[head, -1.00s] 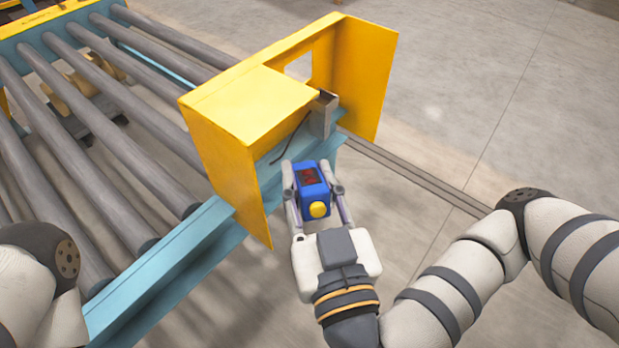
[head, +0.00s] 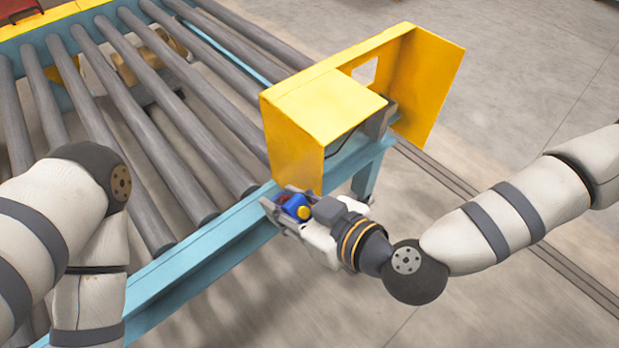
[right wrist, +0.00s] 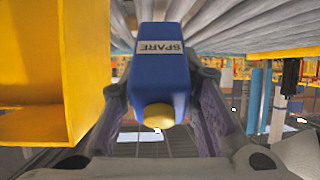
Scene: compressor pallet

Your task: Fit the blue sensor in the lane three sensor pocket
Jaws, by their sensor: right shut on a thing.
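The blue sensor (head: 296,204), with a yellow round end, is held between the fingers of my right gripper (head: 283,205). It is just outside the blue side rail, below the near corner of the yellow guard. In the right wrist view the sensor (right wrist: 160,82) fills the space between the fingers and shows a "SPARE" label. A grey metal bracket (head: 380,118) stands on the rail inside the guard, with a dark cable beside it. I cannot tell whether it is the lane three pocket. My left arm shows at the left, but its gripper is out of view.
The yellow guard (head: 325,105) has side panels close to my right gripper. The blue side rail (head: 205,255) runs diagonally along the grey rollers (head: 165,150). Open floor (head: 480,290) lies to the right.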

